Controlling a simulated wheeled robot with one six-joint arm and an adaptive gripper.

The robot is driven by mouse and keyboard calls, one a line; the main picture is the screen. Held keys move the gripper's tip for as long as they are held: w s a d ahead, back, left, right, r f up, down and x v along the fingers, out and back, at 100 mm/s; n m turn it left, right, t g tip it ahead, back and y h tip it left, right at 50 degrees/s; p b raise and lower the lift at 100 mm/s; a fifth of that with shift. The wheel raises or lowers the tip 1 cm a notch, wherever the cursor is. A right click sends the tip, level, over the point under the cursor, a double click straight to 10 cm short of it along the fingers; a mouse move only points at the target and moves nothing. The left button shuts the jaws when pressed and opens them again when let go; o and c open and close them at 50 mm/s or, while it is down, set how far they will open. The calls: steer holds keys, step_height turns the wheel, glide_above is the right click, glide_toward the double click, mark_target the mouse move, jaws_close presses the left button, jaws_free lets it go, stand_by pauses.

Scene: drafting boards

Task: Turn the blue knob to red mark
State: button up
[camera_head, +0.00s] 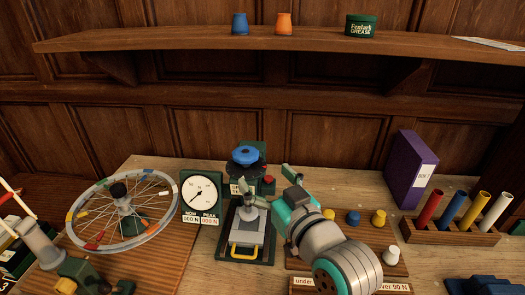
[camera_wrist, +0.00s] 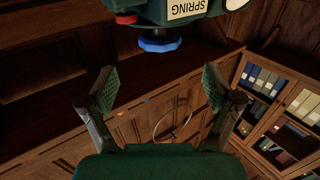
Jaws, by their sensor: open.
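The blue knob (camera_head: 245,155) sits on top of a dark green spring tester behind the grey plate. In the wrist view the blue knob (camera_wrist: 160,45) shows upside down at the top, beyond my fingertips and apart from them. My gripper (camera_head: 269,187) is in front of the knob and a little to its right, its fingers spread. The wrist view shows both green finger pads (camera_wrist: 160,90) wide apart with nothing between them. A dark red edge shows under the knob, but I cannot tell whether it is the red mark.
A dial gauge (camera_head: 201,193) stands left of the tester. A red button (camera_head: 268,180) is close to the knob's right. A spoked wheel (camera_head: 122,209) lies at the left. A purple box (camera_head: 410,170) and a rack of coloured tubes (camera_head: 450,232) stand at the right.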

mark_target(240, 148)
steer(key=x, duration=0.9)
steer(key=shift+w+a, duration=0.2)
steer(key=shift+w, duration=0.2)
steer(key=c, duration=1.1)
